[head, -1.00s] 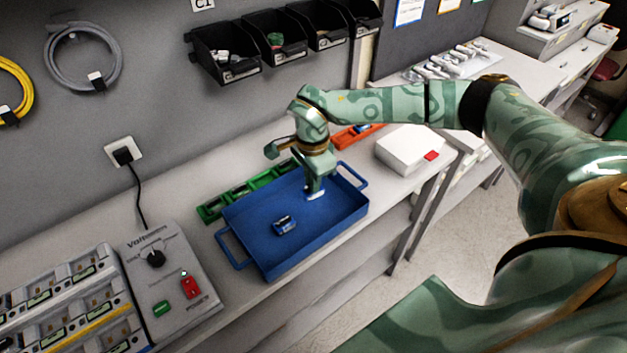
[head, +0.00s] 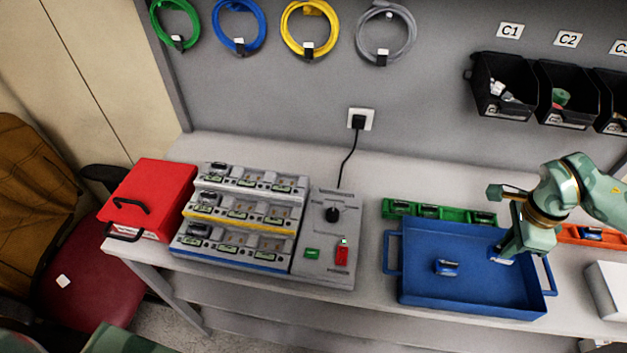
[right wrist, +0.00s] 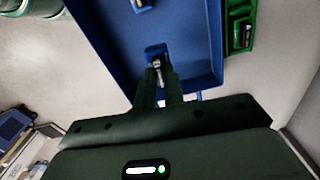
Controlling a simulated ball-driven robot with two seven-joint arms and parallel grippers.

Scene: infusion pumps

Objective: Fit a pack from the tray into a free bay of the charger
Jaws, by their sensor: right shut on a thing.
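The blue tray (head: 470,300) lies on the bench. A small dark-blue pack (head: 446,267) lies near its middle. My right gripper (head: 503,258) reaches down into the tray's right side, shut on a second pack. In the right wrist view the fingers (right wrist: 157,82) are closed around that pack (right wrist: 156,51), and the tray (right wrist: 192,45) is beneath. The grey charger (head: 240,225) stands to the left with three stepped rows of bays. Which bays are free is too small to tell. My left gripper is not in view.
The charger's control panel (head: 330,260) with a black knob is at its right. A red case (head: 150,195) stands left of the charger. A green holder (head: 460,214) with packs lies behind the tray, an orange one (head: 590,235) to the right. Bare bench separates panel and tray.

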